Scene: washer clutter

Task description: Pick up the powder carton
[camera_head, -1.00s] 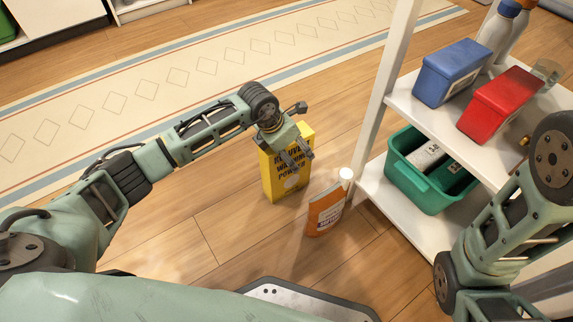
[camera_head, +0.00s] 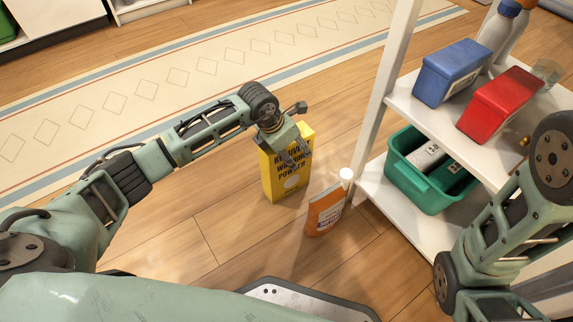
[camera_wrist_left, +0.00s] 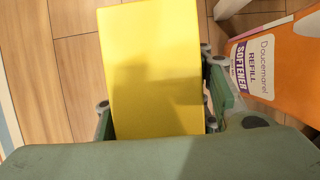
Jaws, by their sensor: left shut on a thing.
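The powder carton (camera_head: 285,183) is a yellow box with dark lettering that reads as washing powder. It is upright, on or just above the wooden floor; I cannot tell which. My left gripper (camera_head: 297,158) is at its upper part, with its fingers shut on it. In the left wrist view the carton's plain yellow face (camera_wrist_left: 152,70) fills the middle, with green finger parts (camera_wrist_left: 162,118) on both sides of it. My right arm is at the right edge, and its gripper is out of view.
A white shelf (camera_head: 378,190) at right holds a green basket (camera_head: 400,178), a blue box (camera_head: 452,72) and a red box (camera_head: 500,104). Open floor lies left.

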